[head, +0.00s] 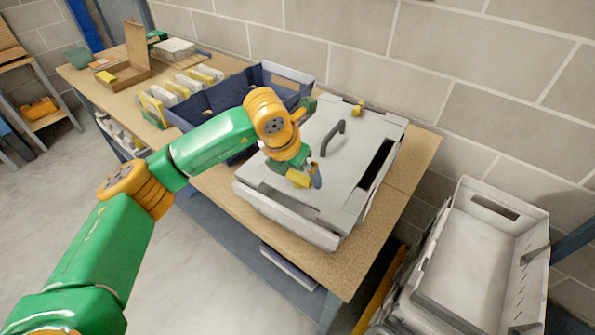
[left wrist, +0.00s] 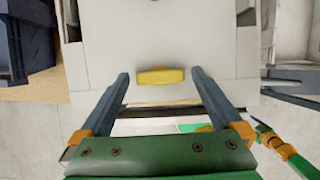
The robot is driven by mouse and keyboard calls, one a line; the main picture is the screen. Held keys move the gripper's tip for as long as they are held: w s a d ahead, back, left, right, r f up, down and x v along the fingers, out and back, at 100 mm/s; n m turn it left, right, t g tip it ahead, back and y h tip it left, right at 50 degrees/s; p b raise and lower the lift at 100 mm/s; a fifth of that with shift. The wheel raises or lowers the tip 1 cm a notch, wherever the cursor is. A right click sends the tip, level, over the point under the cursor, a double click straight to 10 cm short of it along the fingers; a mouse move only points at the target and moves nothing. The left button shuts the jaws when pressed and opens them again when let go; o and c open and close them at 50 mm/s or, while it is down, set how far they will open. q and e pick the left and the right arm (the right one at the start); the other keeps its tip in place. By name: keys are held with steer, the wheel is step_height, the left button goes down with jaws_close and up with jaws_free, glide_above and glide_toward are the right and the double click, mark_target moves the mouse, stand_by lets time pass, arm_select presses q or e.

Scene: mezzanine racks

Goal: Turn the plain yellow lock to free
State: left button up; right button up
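A pale grey case with a flat lid (head: 345,160) lies on the bench and has a dark handle (head: 333,138) on top. In the left wrist view a plain yellow lock (left wrist: 160,76) lies crosswise near the lid's edge. My left gripper (left wrist: 161,75) is open, with one finger on each side of this lock and a gap on both sides. In the head view my left gripper (head: 312,176) is low over the near side of the case and hides part of it. Another yellow lock (head: 357,108) sits at the lid's far edge. My right gripper (left wrist: 260,125) is small at the right of the wrist view; its opening is unclear.
A dark blue bin (head: 296,76) stands left of the case. Yellow and white boxes (head: 172,92) and an open cardboard box (head: 125,75) are farther left. A grey crate (head: 478,250) stands right of the bench. A block wall closes the back.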

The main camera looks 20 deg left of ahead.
arm_select(q)
steer(key=shift+r, duration=0.1)
steer(key=b+v, duration=0.2)
steer(key=v, duration=0.5)
